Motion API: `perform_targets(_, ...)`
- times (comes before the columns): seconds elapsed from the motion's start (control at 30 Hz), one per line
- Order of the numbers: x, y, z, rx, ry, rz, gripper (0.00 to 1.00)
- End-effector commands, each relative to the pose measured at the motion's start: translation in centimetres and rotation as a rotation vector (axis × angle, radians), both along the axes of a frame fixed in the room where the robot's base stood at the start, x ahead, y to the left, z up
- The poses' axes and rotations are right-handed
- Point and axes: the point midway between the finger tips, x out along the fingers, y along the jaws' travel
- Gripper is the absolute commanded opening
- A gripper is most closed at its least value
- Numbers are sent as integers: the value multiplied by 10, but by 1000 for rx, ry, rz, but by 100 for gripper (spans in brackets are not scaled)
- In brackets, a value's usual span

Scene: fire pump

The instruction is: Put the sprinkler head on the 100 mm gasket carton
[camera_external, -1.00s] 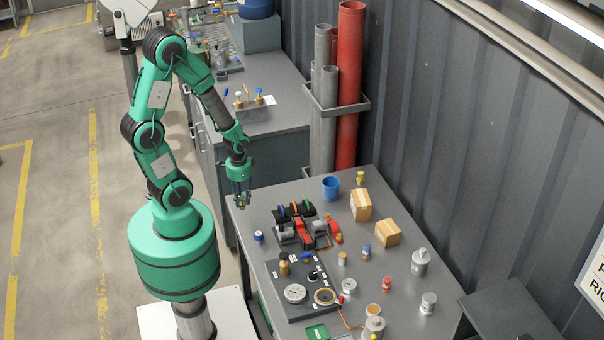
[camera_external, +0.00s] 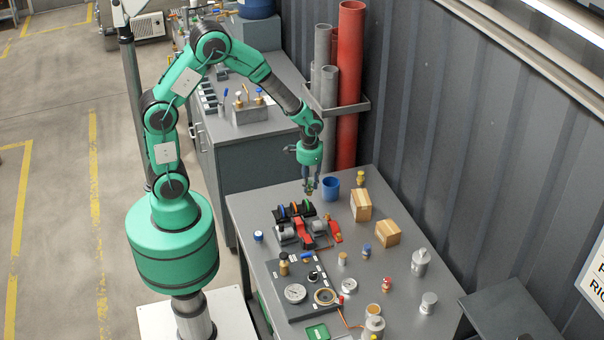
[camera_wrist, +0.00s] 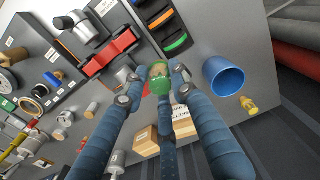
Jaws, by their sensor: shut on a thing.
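My gripper (camera_external: 309,189) is shut on the sprinkler head (camera_wrist: 160,78), a small brass and green piece, and holds it above the back left of the table, beside the blue cup. Two tan cartons stand on the table: a taller one (camera_external: 361,206) towards the back and a lower one (camera_external: 388,233) nearer the front. My gripper is left of both cartons and apart from them. Both also show low in the wrist view, partly behind my fingers. Their labels are too small to read, so I cannot tell which is the 100 mm gasket carton.
The blue cup (camera_external: 331,188) and a small brass fitting (camera_external: 360,178) stand near the back edge. Red-handled clamps (camera_external: 300,232) and a gauge panel (camera_external: 300,286) lie left. Grey canisters (camera_external: 420,262) and small parts stand front right. Bare tabletop lies around the cartons.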

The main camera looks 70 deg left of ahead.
Motion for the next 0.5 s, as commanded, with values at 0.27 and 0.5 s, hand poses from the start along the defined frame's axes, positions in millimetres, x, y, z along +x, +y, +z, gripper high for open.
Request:
perform_targets(0.27,43,-34,12,-1,1,14,0)
perform_targets(0.5,54,-42,14,-1,2,20,0)
